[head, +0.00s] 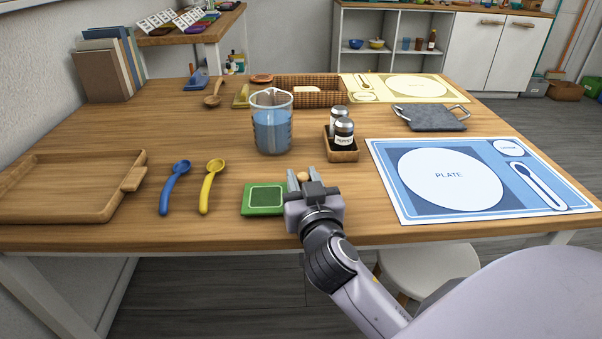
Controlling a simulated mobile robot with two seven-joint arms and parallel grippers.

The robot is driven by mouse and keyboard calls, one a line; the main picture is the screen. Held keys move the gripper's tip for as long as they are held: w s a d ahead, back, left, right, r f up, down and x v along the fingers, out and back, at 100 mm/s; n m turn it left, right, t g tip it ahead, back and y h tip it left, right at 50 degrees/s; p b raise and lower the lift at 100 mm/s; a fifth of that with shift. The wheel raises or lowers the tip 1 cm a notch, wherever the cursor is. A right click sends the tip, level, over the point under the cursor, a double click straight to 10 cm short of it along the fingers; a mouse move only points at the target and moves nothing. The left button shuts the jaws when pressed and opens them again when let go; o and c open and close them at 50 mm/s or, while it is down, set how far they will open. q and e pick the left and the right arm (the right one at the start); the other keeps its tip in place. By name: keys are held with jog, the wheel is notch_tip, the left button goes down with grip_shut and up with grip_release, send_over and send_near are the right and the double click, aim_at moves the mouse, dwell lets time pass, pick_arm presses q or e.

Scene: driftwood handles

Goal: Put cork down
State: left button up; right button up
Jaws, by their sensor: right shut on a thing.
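My right gripper (300,179) comes in from the lower right and is over the front part of the table, just right of the green pad. It is shut on the cork (302,176), a small tan piece whose top shows between the fingertips. The gripper hides the rest of the cork, and I cannot tell whether it touches the table. My left gripper is not in view.
A green pad (264,198), measuring jug (272,130) and shaker caddy (341,152) surround the gripper. A blue placemat (400,205) lies right; yellow (208,190) and blue spoons (172,190) and a wooden tray (70,212) lie left. Bare wood shows between.

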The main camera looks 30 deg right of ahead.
jog(key=shift+s+a+f, duration=0.1)
jog(key=shift+s, duration=0.05)
jog(key=o, duration=0.9)
